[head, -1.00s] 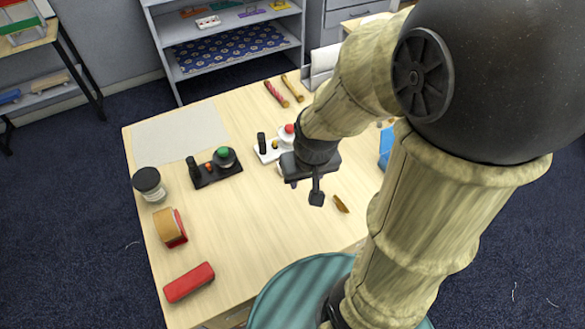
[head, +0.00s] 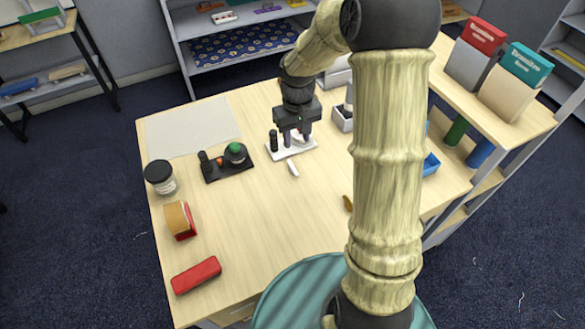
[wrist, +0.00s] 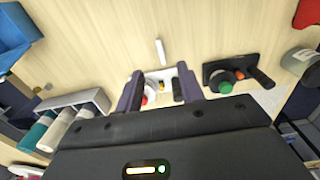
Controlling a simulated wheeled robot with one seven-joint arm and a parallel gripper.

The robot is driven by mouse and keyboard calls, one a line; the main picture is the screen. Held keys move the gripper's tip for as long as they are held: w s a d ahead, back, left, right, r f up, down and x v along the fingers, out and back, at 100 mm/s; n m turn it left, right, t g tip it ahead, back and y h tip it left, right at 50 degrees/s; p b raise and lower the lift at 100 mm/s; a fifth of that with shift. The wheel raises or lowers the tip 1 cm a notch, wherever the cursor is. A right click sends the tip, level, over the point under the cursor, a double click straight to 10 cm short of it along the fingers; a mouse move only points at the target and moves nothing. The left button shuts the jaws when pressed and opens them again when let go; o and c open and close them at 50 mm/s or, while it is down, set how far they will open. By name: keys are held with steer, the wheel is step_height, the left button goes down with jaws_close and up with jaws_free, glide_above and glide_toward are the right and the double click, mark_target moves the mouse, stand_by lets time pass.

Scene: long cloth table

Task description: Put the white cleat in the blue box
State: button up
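A small white bar that looks like the white cleat (head: 292,168) lies on the table just in front of the white control base. It also shows in the wrist view (wrist: 160,52), beyond my fingertips and roughly centred between them. My gripper (head: 297,135) is over the white base, behind the cleat and apart from it. In the wrist view my gripper (wrist: 162,78) has its two fingers spread with nothing held. The blue box (head: 431,165) is at the table's right, partly hidden by my arm. It shows at the upper left of the wrist view (wrist: 14,35).
The white base (head: 303,148) with knobs is under my gripper, with a black one (head: 222,163) to its left. A wooden shelf (head: 500,130) stands right.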

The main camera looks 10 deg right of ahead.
steer(key=shift+w+f, duration=0.3)
steer(key=shift+w, duration=0.5)
steer(key=shift+f, duration=0.1)
steer(key=p, duration=0.2)
glide_above(296, 174)
step_height(296, 174, down, 12)
steer(key=shift+a, duration=0.1)
steer(key=shift+d+f+p, duration=0.2)
steer(key=shift+f+p, duration=1.05)
steer(key=shift+f, duration=1.35)
